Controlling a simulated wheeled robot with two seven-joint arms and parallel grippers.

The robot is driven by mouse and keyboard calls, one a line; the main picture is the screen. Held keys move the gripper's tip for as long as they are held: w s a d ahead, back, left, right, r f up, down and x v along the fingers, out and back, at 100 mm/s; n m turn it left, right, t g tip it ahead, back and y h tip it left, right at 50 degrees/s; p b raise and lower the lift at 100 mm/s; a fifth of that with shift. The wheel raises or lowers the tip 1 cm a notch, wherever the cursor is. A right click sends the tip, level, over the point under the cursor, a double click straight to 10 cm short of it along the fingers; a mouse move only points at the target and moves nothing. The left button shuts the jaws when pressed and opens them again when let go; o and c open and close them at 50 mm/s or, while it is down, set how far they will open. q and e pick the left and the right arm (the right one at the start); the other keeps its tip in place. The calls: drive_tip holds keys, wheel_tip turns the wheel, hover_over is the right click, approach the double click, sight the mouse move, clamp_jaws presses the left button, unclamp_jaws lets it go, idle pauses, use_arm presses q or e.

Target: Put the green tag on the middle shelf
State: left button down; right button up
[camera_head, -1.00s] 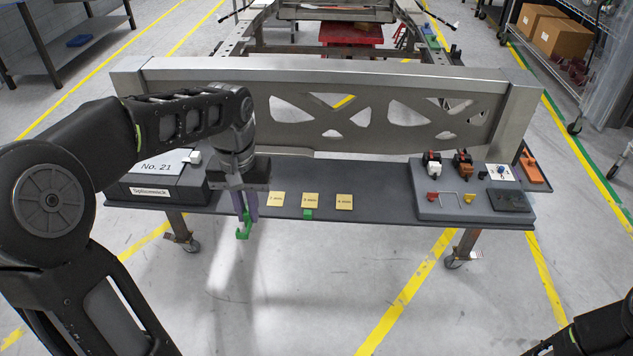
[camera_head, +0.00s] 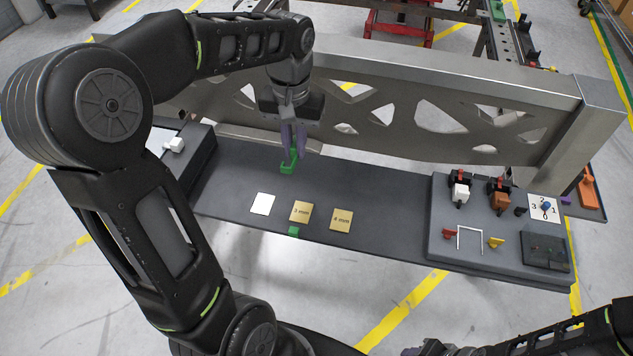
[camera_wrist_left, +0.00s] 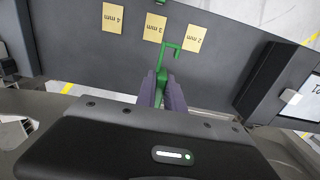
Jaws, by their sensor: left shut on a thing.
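My left gripper (camera_head: 294,150) is shut on a green hook-shaped piece (camera_head: 288,167), which hangs from the purple fingertips above the dark bench. In the left wrist view the green piece (camera_wrist_left: 165,58) stands out between the fingers (camera_wrist_left: 162,90), its bent end near the 2 mm card. A small green block (camera_head: 293,231) lies at the front edge of the bench below the 3 mm card. I cannot tell from its look which green thing is the tag. My right gripper (camera_head: 428,348) shows only partly at the bottom edge. I cannot make out a middle shelf.
Several cards lie on the bench, such as the 3 mm card (camera_head: 301,212) and 4 mm card (camera_head: 341,219). A metal beam (camera_head: 400,105) runs behind. A dark box (camera_head: 196,158) stands left.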

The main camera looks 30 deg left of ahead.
use_arm(q)
drive_tip(key=shift+s, duration=0.1)
hover_over(298, 188)
drive_tip(key=shift+s+f, duration=0.1)
drive_tip(key=shift+f, duration=3.05)
drive_tip(key=shift+f, duration=0.1)
drive_tip(key=shift+f, duration=1.75)
drive_tip(key=shift+f, duration=0.2)
drive_tip(key=c, duration=1.4)
unclamp_jaws()
drive_tip(key=shift+c, duration=0.2)
drive_tip(key=shift+r, duration=0.15)
